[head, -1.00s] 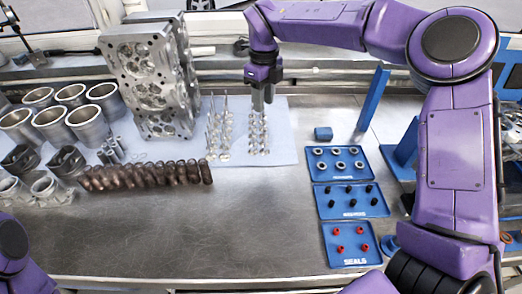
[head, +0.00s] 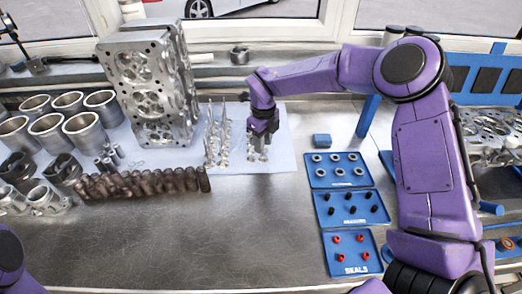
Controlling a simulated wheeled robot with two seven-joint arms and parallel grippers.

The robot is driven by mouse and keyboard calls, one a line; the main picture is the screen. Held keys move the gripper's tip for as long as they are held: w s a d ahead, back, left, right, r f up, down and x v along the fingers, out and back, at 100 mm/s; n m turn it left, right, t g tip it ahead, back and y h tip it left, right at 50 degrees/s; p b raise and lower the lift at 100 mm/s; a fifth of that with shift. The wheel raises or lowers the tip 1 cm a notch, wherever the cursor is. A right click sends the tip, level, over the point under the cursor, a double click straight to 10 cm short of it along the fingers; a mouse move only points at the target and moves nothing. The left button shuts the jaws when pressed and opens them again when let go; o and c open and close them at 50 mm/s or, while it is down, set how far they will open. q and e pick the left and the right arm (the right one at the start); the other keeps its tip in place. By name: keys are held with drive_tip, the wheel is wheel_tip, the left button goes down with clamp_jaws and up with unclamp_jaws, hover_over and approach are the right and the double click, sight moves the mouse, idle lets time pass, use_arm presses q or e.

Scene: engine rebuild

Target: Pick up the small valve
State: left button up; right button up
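Two groups of slender metal valves stand upright, heads down, on the pale blue sheet (head: 278,148). The left group (head: 216,150) is in full view beside my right gripper. The right group (head: 257,157) is mostly covered by my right gripper (head: 259,147), which points down among its stems. The fingers are small and blend with the valves, so I cannot tell whether they are open or shut on a valve. Which single valve is between them is hidden. Only a piece of my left arm shows at the bottom left; its gripper is out of view.
A cylinder head (head: 148,85) stands upright left of the valves. Blue trays (head: 348,254) of small parts stand at right. The front middle of the metal bench (head: 200,240) is clear.

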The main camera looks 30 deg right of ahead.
clamp_jaws()
